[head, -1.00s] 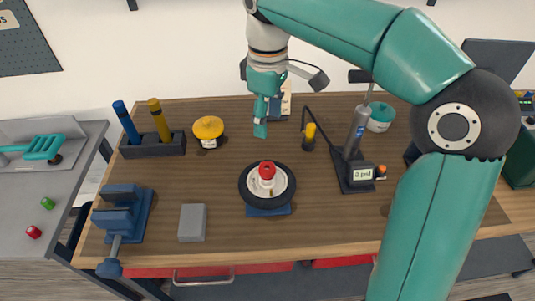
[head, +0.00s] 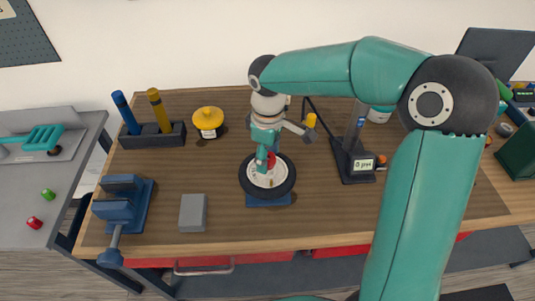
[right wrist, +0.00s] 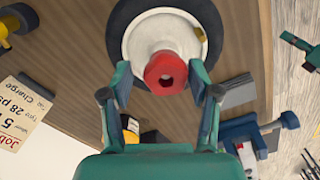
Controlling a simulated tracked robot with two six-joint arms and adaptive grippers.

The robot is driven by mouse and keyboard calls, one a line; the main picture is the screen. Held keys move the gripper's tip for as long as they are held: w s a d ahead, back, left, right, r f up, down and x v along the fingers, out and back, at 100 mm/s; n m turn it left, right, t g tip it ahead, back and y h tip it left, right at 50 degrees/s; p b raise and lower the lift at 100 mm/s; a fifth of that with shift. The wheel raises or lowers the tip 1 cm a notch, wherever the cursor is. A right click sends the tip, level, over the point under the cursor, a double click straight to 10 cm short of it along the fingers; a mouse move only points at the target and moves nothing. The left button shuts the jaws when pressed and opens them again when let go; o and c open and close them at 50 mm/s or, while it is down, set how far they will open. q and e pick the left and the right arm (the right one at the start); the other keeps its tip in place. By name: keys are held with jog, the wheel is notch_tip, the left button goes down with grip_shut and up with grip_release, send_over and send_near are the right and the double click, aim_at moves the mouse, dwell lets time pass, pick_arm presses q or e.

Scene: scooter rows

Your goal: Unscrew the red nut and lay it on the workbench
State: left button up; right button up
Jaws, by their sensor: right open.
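The red nut (head: 271,158) sits on the white hub of the black-tyred wheel (head: 245,180), which lies flat on a blue stand (head: 268,200). The nut shows clearly in the right wrist view (right wrist: 166,72). My right gripper (head: 264,165) is over the hub, pointing down at the nut. In the right wrist view my right gripper (right wrist: 160,80) is open, one finger on each side of the nut, with gaps showing. The workbench (head: 340,225) is brown wood.
A grey block (head: 193,213) and a blue vise (head: 122,205) stand left of the wheel. A yellow-topped pot (head: 208,120) and a holder with two tubes (head: 152,136) are behind. A gauge stand (head: 352,160) is at right. The bench front right of the wheel is clear.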

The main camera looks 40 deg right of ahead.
jog(key=c, duration=1)
jog(key=shift+r+n+p, duration=0.2)
jog(key=shift+n+p, duration=0.25)
jog(key=shift+n, duration=0.65)
jog(key=n+p, duration=0.1)
jog(key=n, duration=0.2)
jog(key=n+p, duration=0.2)
jog(key=n, duration=0.4)
jog(key=n+p, duration=0.1)
jog(key=n, duration=0.2)
jog(key=shift+n, duration=0.3)
jog(key=n+p, duration=0.2)
jog(key=n, duration=0.5)
jog(key=shift+w+f, duration=0.1)
